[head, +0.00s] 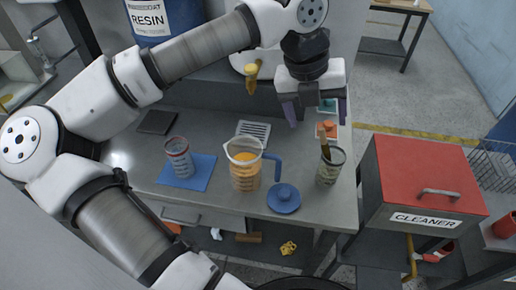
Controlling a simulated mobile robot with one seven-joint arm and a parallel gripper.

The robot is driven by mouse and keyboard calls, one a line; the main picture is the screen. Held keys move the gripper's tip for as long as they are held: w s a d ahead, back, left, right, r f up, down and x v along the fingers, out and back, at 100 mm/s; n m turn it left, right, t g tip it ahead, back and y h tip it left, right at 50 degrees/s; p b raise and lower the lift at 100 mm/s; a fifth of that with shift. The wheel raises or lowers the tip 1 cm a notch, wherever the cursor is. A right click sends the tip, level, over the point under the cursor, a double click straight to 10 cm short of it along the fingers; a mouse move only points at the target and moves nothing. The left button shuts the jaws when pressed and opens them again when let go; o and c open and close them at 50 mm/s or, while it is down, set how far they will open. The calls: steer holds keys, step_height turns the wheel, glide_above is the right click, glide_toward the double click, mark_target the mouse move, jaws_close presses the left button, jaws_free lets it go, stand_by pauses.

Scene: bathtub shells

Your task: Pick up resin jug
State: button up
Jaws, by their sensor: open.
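The resin jug appears to be the clear measuring jug (246,174) with orange liquid and a blue handle. It stands upright on the grey workbench (228,211), near its front edge, with the handle on its right side. My gripper (316,120) hangs above the bench, behind and to the right of the jug, and is clear of it. Its fingers are apart and point down, with nothing seen held between them. A blue drum labelled RESIN (162,18) stands at the back, partly hidden by my arm.
A measuring cup (179,157) on a blue mat (201,173) is left of the jug. A blue lid (284,198) and a cup holding a brush (330,166) are right. An orange-topped item (327,129) sits below my gripper. A red-topped CLEANER cabinet (422,176) stands beside the bench.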

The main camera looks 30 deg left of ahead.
mark_target(271, 156)
steer(key=s+a+f+n+g+y, duration=0.1)
steer(key=a+f+n+g+y, duration=0.15)
steer(key=a, duration=0.55)
steer(key=shift+t, duration=0.45)
step_height(271, 156, down, 8)
steer(key=b, duration=0.4)
steer(key=shift+d+f, duration=0.1)
steer(key=shift+d, duration=0.05)
steer(key=shift+s+f+b, duration=0.15)
steer(key=shift+f+b, duration=0.45)
steer(key=shift+f, duration=2.1)
steer(key=shift+c, duration=0.4)
steer(key=c, duration=1.4)
